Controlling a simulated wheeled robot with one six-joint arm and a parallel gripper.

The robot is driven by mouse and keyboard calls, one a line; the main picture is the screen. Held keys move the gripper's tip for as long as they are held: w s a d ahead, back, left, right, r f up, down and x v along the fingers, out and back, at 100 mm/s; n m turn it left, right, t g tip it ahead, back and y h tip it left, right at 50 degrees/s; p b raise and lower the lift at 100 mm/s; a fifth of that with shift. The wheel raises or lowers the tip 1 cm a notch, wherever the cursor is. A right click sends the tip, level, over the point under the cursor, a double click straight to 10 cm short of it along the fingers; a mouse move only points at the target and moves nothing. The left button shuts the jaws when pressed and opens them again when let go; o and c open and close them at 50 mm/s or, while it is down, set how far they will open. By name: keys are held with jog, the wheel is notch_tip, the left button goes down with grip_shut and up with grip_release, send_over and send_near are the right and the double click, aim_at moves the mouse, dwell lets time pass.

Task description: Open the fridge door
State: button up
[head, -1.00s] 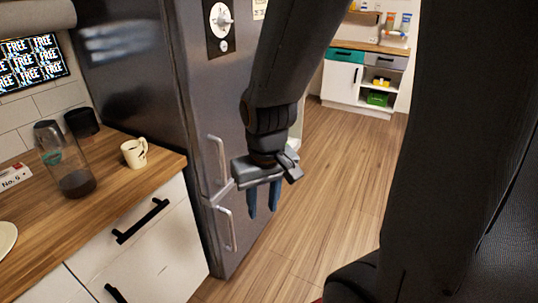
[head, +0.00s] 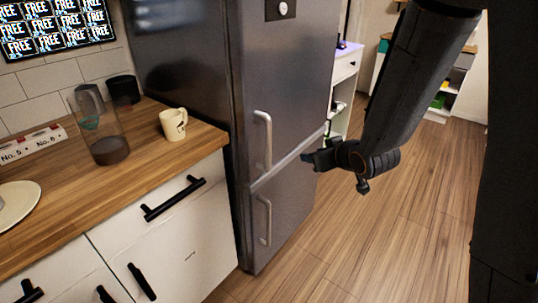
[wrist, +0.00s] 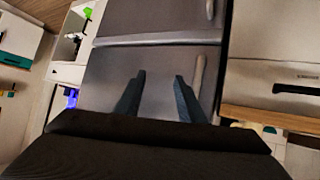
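The grey fridge (head: 295,70) stands beyond the end of the counter with both doors shut. Its upper door has a vertical silver handle (head: 264,140), and its lower door has another handle (head: 265,220). My gripper (head: 308,158) is to the right of the upper handle, in front of the fridge, apart from both handles. In the wrist view the fridge looks upside down. My gripper's two dark fingers (wrist: 160,76) are spread with nothing between them, and the upper handle (wrist: 198,78) is just right of them.
A wooden counter (head: 60,205) with white drawers and black handles is left of the fridge. A mug (head: 173,124), a glass carafe (head: 108,148) and a plate (head: 15,205) stand on it. Wooden floor (head: 365,240) is clear to the right. White shelving (head: 345,75) stands behind.

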aim_at(270, 145)
jog(key=w+a+n+t+y+b, duration=0.1)
jog(key=w+a+y, duration=0.1)
jog(key=a, duration=0.2)
jog(key=w+a+f+n+t+y+b, duration=0.1)
jog(key=w+a+y+b, duration=0.1)
jog(key=a, duration=0.3)
jog(key=w+a+n+y+b, duration=0.1)
jog(key=w+a+y, duration=0.3)
jog(key=shift+a+f+t, duration=0.15)
jog(key=shift+a+t, duration=0.25)
grip_shut()
